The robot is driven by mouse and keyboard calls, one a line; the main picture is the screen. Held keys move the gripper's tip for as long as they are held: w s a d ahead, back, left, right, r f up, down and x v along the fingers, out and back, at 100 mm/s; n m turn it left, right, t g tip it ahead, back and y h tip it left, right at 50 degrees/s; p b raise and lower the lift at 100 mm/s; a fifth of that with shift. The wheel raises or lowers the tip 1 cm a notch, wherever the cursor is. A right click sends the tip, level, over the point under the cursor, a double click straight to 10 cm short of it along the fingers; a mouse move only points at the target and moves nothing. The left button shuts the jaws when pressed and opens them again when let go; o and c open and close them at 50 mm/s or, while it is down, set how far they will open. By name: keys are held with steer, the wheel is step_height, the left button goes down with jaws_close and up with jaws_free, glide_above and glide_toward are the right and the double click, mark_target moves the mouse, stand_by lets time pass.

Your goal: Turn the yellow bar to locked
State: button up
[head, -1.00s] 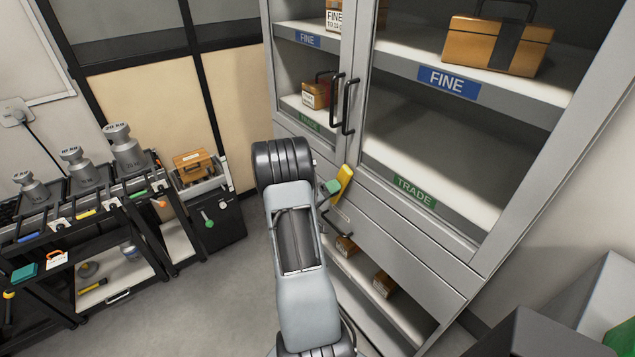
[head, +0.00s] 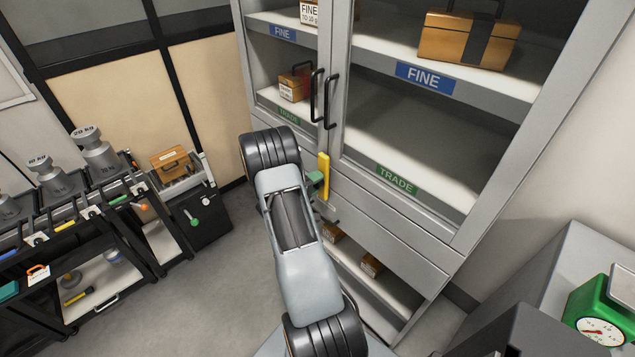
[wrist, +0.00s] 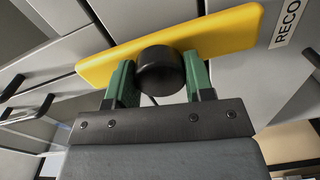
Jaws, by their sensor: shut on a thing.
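The yellow bar (head: 324,178) is on the front of the grey cabinet, just below the black door handles. It stands nearly upright in the head view. In the wrist view the yellow bar (wrist: 225,33) runs across the picture, with its right end higher. A round black knob (wrist: 160,72) sticks out from its middle. My gripper (wrist: 158,75) has its green fingers on either side of this knob, shut on it. In the head view my gripper (head: 316,179) is at the bar's left side, and most of it is hidden behind my arm.
The cabinet's glass doors have two black handles (head: 329,98) right above the bar. A label reading "RECO" (wrist: 287,22) is beside the bar's right end, partly cut off. A black rack with weights (head: 95,150) stands at the left. A green scale (head: 597,310) is at the lower right.

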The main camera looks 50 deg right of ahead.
steer(key=o, duration=1)
steer(key=a, duration=0.4)
steer(key=w+a+b, duration=0.1)
steer(key=a, duration=0.4)
steer(key=w+a+b, duration=0.1)
steer(key=a, duration=0.3)
steer(key=shift+a+r, duration=0.2)
steer(key=shift+a, duration=0.15)
